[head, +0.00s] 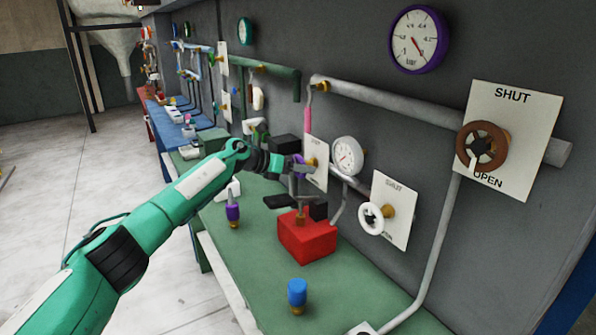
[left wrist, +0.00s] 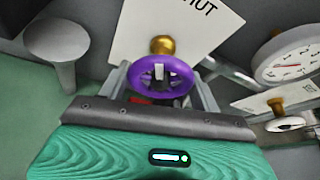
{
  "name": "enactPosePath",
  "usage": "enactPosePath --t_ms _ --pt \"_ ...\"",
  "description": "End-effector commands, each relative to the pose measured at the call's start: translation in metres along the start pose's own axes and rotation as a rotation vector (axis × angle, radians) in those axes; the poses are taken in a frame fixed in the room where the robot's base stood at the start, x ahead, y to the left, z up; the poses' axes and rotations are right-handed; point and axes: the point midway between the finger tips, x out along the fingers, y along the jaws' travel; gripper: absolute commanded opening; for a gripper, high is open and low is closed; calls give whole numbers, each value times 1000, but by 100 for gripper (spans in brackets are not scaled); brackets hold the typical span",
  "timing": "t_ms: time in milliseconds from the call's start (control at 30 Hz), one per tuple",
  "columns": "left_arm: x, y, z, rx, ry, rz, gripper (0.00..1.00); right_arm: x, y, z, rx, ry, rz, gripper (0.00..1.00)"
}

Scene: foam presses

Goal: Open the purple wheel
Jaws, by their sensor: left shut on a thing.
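The purple wheel (head: 299,166) sits on a brass stem in front of a white plate (head: 317,162) on the grey wall. In the left wrist view the purple wheel (left wrist: 184,78) shows as a ring with a pale mark pointing up from its middle. The end of the word SHUT shows on the plate at the upper right there. My left gripper (head: 293,170) reaches the wheel from the front, with one finger on each side, and is shut on it. The wheel's lower part is partly hidden behind my gripper. My right gripper is in neither view.
A red box (head: 307,238) with a brass stem stands on the green bench below my gripper. A white gauge (head: 347,156), a white wheel (head: 371,218) and a brown wheel (head: 481,146) are to the right. Pipes run along the wall.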

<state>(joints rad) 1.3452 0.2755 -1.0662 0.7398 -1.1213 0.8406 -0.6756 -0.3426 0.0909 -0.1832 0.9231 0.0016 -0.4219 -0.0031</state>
Motion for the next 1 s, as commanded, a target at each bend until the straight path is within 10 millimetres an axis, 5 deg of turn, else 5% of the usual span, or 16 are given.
enactPosePath --t_ms 300,667,1000 --pt "1 0 -1 -279 -2 -114 41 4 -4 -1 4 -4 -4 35" --pt "1 0 -2 -592 -2 -245 41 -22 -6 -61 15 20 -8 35" --pt "1 0 -2 -817 -2 -337 41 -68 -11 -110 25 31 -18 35"
